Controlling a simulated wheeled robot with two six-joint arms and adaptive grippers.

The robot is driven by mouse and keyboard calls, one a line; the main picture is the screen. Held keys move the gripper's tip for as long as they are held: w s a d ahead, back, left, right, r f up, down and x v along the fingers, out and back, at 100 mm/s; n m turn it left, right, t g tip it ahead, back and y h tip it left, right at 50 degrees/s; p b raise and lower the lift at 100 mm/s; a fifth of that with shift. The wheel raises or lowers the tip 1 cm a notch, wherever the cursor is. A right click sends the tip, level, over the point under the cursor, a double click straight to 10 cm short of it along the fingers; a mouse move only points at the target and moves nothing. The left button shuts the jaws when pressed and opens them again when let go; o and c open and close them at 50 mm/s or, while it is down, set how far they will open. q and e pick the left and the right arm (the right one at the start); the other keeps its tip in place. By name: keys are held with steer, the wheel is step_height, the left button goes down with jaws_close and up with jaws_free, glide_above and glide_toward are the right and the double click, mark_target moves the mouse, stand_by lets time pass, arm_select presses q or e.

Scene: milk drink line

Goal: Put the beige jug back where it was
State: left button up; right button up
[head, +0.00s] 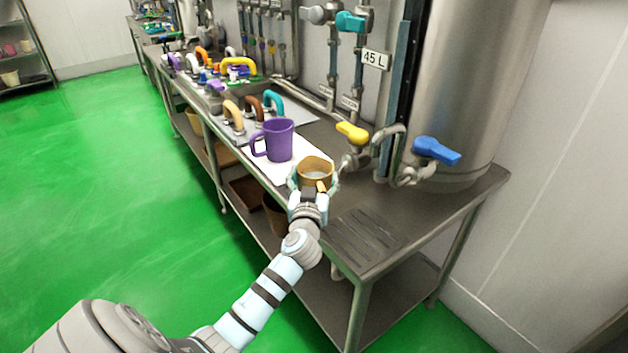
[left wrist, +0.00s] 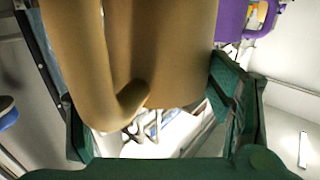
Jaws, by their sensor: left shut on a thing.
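The beige jug (head: 315,166) is in the head view over the near end of the metal table, beside the purple jug. In the left wrist view the beige jug (left wrist: 180,50) fills the upper middle, with its handle toward the camera. My left gripper (head: 313,186) is shut on the beige jug, its fingers on either side. The fingers hide the jug's lower part, so I cannot tell whether its base touches the table. My right gripper is not in view.
A purple jug (head: 280,140) stands on a white mat (head: 262,169) left of the beige jug. A yellow-handled tap (head: 352,132) and a blue-handled tap (head: 436,150) stick out by the steel tank (head: 475,90). A slotted drain area (head: 365,235) at the right is bare.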

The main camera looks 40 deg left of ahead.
arm_select(q)
steer(key=o, duration=2)
steer(key=v, duration=1.2)
steer(key=shift+s, duration=0.1)
